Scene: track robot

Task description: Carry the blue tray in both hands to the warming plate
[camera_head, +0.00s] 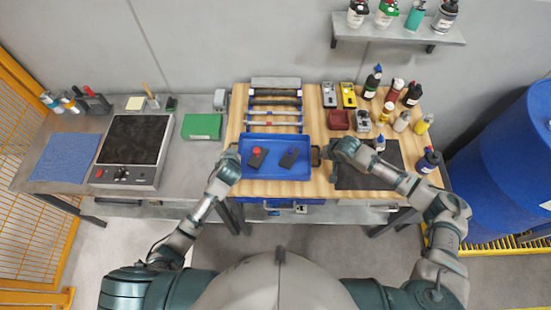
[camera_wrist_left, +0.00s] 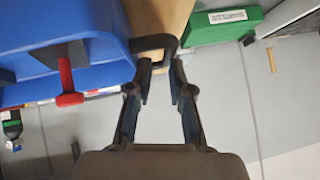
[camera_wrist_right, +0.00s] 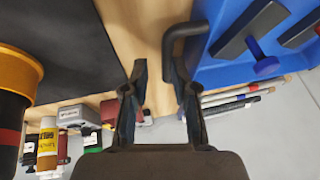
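The blue tray (camera_head: 259,171) lies flat at the front of the wooden worktop, with dark handles at both ends. It carries two dark blocks, one with a red knob (camera_head: 256,151) and one with a blue knob (camera_head: 293,153). The warming plate (camera_head: 133,140), a black-topped unit with a control panel, stands on the left bench. My left gripper (camera_wrist_left: 162,68) is open, its fingertips apart at the left tray handle (camera_wrist_left: 154,42). My right gripper (camera_wrist_right: 156,68) is open, with the right tray handle (camera_wrist_right: 181,32) close to one finger. Neither grips firmly; exact contact is unclear.
A green box (camera_head: 202,127) stands between the plate and the tray. A blue mat (camera_head: 65,157) lies left of the plate. Bottles and small boxes crowd the worktop's right side, beside a dark mat (camera_head: 352,178). A blue barrel (camera_head: 505,160) stands far right.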

